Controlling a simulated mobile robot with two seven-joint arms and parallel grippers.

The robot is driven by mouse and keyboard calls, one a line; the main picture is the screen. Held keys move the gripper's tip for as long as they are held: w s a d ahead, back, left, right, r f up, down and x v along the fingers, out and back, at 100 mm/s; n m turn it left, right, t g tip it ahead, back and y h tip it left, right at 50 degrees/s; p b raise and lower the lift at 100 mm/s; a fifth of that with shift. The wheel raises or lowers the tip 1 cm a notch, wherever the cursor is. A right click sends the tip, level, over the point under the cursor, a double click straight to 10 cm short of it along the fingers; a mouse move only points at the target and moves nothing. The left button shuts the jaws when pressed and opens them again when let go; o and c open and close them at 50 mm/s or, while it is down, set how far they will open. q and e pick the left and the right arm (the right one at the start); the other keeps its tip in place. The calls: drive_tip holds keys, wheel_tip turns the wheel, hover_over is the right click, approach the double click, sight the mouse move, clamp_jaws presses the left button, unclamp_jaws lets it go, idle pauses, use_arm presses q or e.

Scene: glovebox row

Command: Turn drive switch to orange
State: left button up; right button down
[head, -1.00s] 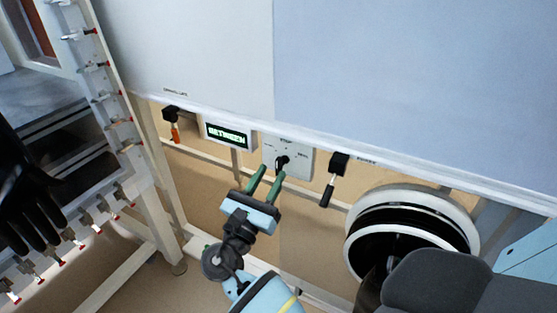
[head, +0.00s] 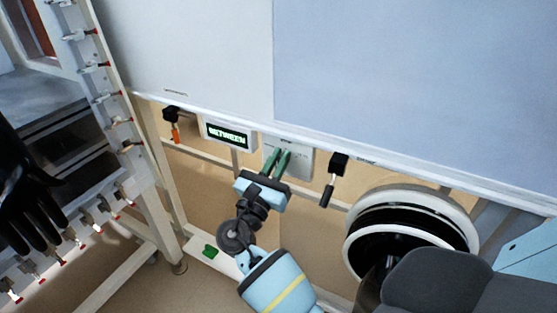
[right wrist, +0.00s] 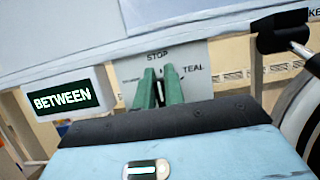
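The drive switch sits on a pale grey panel (head: 304,160) under the cabinet's lower edge. In the right wrist view the panel (right wrist: 197,88) reads STOP at the top and TEAL at the right; its left label is partly hidden and unreadable. A display (head: 228,134) left of it reads BETWEEN, also clear in the right wrist view (right wrist: 66,98). My right gripper (head: 281,153) is at the panel with its green fingers close together at either side of the dark switch handle, apparently shut on it. The fingers hide most of the handle. My left gripper is out of view.
A black lever (head: 327,193) hangs close to the right of the panel, and an orange-tipped lever (head: 174,130) left of the display. A round glove port (head: 365,215) is at lower right. A black glove (head: 25,200) hangs at far left.

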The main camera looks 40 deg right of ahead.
drive_tip(key=shift+r+n+t+p, duration=0.2)
drive_tip(key=shift+n+t+p, duration=0.2)
drive_tip(key=shift+n+p, duration=0.35)
drive_tip(key=n+p, duration=0.1)
drive_tip(key=p, duration=0.1)
drive_tip(key=n+t+y+p, duration=0.1)
drive_tip(key=n, duration=0.1)
drive_tip(key=n+t+p, duration=0.1)
drive_tip(key=p, duration=0.1)
drive_tip(key=shift+w+a+n+y+p, duration=0.15)
drive_tip(key=shift+w+n+y+p, duration=0.1)
drive_tip(key=shift+w+y+p, duration=0.05)
drive_tip(key=shift+n+p, duration=0.4)
drive_tip(key=shift+w+f+n+t+y+p, duration=0.1)
drive_tip(key=shift+n+t+y+p, duration=0.3)
drive_tip(key=shift+n+p, duration=0.2)
drive_tip(key=shift+f+n, duration=0.15)
drive_tip(key=shift+n, duration=0.15)
drive_tip(key=shift+p, duration=0.3)
drive_tip(key=shift+f, duration=0.1)
